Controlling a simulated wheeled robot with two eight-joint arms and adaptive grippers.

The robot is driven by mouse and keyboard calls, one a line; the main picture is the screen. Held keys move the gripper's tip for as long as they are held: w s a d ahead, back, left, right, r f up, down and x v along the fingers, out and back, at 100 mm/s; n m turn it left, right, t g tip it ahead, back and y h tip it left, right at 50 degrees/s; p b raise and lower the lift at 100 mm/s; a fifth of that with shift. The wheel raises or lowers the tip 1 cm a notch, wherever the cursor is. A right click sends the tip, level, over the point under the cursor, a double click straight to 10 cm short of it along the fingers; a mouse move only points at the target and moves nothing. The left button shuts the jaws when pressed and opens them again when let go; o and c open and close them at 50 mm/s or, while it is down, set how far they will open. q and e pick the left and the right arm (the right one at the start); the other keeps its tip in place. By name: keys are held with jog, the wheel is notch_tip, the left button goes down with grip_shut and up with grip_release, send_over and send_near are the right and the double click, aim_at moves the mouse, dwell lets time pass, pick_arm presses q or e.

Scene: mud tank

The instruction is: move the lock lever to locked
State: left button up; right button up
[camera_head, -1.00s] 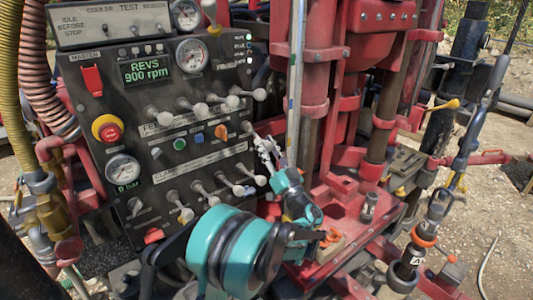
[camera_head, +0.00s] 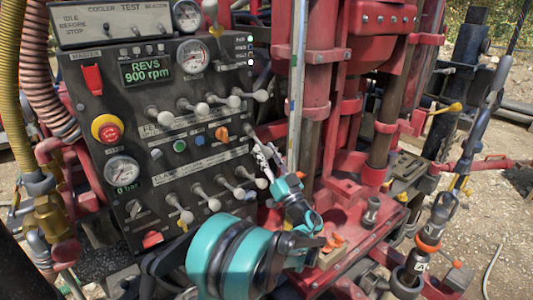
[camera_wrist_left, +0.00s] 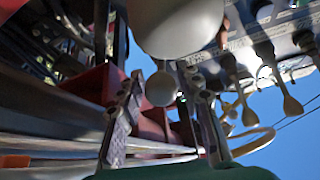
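The control panel (camera_head: 150,110) has two rows of levers with pale knobs. Its small labels are not readable, so I cannot tell which one is the lock lever. My left gripper (camera_head: 263,157), on a teal arm, is at the panel's right edge, just above the rightmost knob (camera_head: 262,183) of the lower row. In the left wrist view the two fingers of my left gripper (camera_wrist_left: 163,115) stand apart. A small round knob (camera_wrist_left: 160,88) shows between them, and a large pale knob (camera_wrist_left: 176,25) is close above. I cannot tell whether they touch. My right gripper is not in view.
A red emergency button (camera_head: 108,128) and several gauges sit on the panel. The red mast (camera_head: 325,90) rises right of my left gripper. A yellow-handled lever (camera_head: 445,108) stands further right.

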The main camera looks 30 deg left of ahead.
pick_arm(q)
jog(key=v, duration=1.2)
jog(key=shift+a, duration=0.15)
jog(key=s+a+f+m+g+h+b, duration=0.4)
jog(key=s+f+m+h, duration=0.1)
jog(key=s+f+h, duration=0.7)
jog(key=s+d+f+m+h+b, duration=0.1)
jog(key=s+d+f+h, duration=0.3)
jog(key=d, duration=0.4)
jog(key=s+d+f+m+h+b, duration=0.2)
jog(key=s+d+f+m+h, duration=0.2)
jog(key=d, duration=0.4)
notch_tip(320, 180, down, 3)
jog(key=s+h, duration=0.1)
jog(key=s, duration=0.1)
jog(key=shift+s, duration=0.35)
